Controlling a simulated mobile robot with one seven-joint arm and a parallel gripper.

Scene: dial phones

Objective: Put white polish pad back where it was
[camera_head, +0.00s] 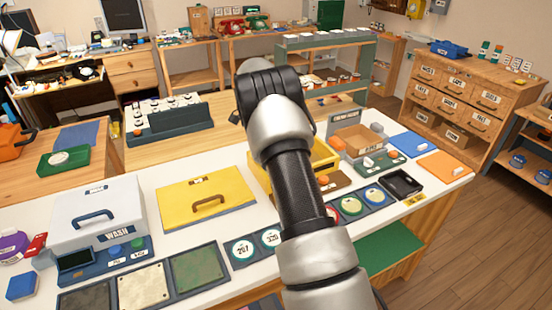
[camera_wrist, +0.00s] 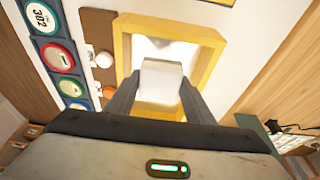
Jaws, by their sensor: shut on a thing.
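A white pad (camera_wrist: 162,82) is held between the two fingers of my gripper (camera_wrist: 160,92) in the wrist view. It is over the opening of a yellow-rimmed box (camera_wrist: 207,37) with a pale, bright inside; I cannot tell whether it touches the inside. In the head view, my arm covers much of the yellow box (camera_head: 324,153), and my gripper and the held pad are hidden. A brown board (camera_wrist: 97,28) beside the box carries a white knob-like piece (camera_wrist: 104,60) and an orange one (camera_wrist: 108,92).
A yellow lidded panel (camera_head: 205,195) and a white WASH box (camera_head: 97,215) stand left on the white table. Round coloured dials (camera_head: 350,205) lie right of my arm.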

